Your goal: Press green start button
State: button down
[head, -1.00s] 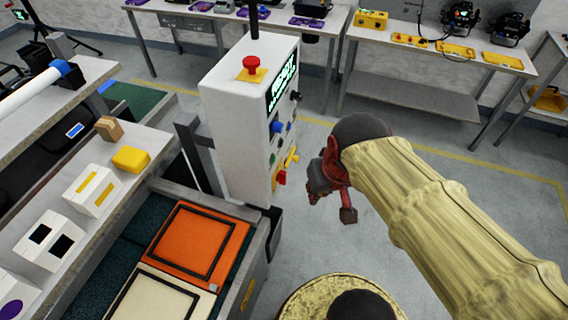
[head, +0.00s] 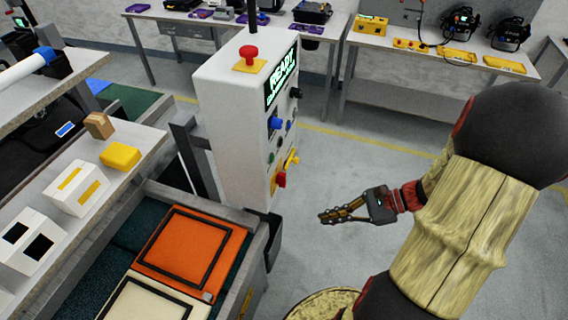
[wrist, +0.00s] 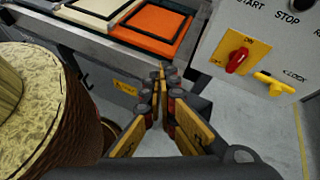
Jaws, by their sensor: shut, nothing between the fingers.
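The control box (head: 228,130) is a white cabinet with its panel on the right side. A small green button (head: 270,158) shows low on that panel, seen at a steep angle; I cannot read its label there. In the wrist view the panel (wrist: 215,60) carries the printed words START and STOP at the top edge, and no green button is visible. My gripper (head: 326,217) is shut and empty, to the right of the panel and below the button, apart from it. In the wrist view its fingertips (wrist: 160,74) point toward the conveyor side, left of the panel.
A red switch (wrist: 237,60) on a yellow plate and a yellow key-like handle (wrist: 274,84) stick out low on the panel. A red stop button (head: 249,53) tops the box. A conveyor with an orange tray (head: 164,262) stands left.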

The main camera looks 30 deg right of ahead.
aim_at(272, 159)
jog(key=w+d+r+m+t+y, duration=0.1)
jog(key=w+d+r+m+t, duration=0.4)
jog(key=w+r+m+t, duration=0.1)
notch_tip(272, 159, up, 2)
jog(key=shift+w+r+t+y, duration=0.2)
jog(key=shift+w+t+y, duration=0.1)
jog(key=shift+w+t, duration=0.35)
jog(key=shift+w, duration=0.1)
jog(key=b+x, duration=0.4)
jog(key=x, duration=1)
jog(key=shift+a+f, duration=0.1)
jog(key=shift+a, duration=0.05)
